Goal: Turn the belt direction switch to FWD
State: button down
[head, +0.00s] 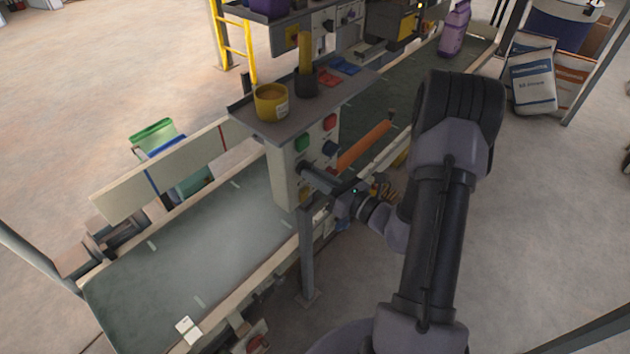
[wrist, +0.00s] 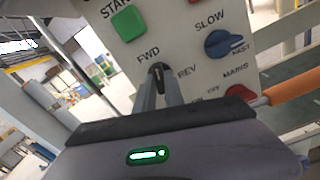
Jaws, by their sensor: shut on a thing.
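The belt direction switch (wrist: 158,71) is a small dark knob on the pale control panel (wrist: 195,20), with FWD printed above left and REV to its right. My gripper (wrist: 160,82) is shut on this knob, one finger on either side. The fingers hide much of it, and I cannot tell for certain which label it points to. In the head view my gripper (head: 306,171) reaches the lower front of the control box (head: 283,180); the switch is hidden there.
Around the switch are a green START button (wrist: 128,22), a blue speed knob (wrist: 224,43) and a red MAINS switch (wrist: 226,91). An orange bar (head: 363,145) sticks out close to the right of my gripper. A yellow pot (head: 271,103) stands on the shelf above.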

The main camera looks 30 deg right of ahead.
jog(key=shift+f+n+b, duration=0.1)
jog(key=shift+n+b, duration=1)
jog(key=shift+n, duration=0.4)
jog(key=c, duration=1.4)
grip_release()
jog(key=shift+c, duration=0.2)
jog(key=p+v, duration=0.2)
jog(key=v, duration=1.5)
jog(key=shift+s, duration=0.2)
